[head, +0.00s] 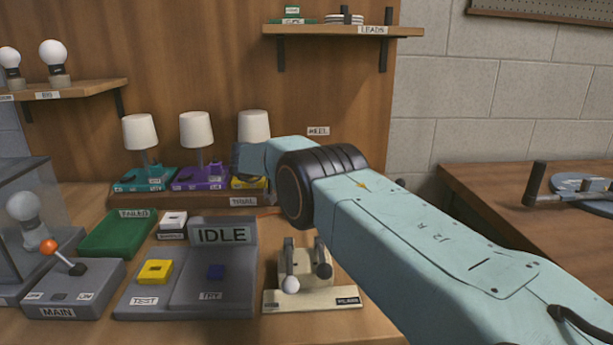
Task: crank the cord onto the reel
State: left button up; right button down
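A sign that seems to read REEL (318,131) is on the wooden back panel. I cannot make out a reel or its crank below it, where my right arm crosses the view and covers that part of the bench. A thin orange strip (270,212) shows just left of the arm's black joint; I cannot tell if it is cord. My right arm comes in from the lower right and bends at this joint, but its gripper does not show. My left arm and gripper are out of view.
A beige stand (312,300) with two knobbed levers is at the front. Left of it are a grey IDLE station (222,232), a green tray (117,233) and a MAIN lever box (75,290). Lamps stand behind. A right-hand table (500,190) carries a disc with a black handle (535,184).

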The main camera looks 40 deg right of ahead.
jog(key=shift+w+d+r, duration=0.1)
jog(key=shift+w+r, duration=0.05)
jog(key=shift+r, duration=0.15)
dwell(0.4)
jog(key=c, duration=1.5)
grip_release()
jog(key=shift+o, duration=1.7)
jog(key=shift+f, duration=0.15)
jog(key=v, duration=1.2)
jog(key=shift+f, duration=0.1)
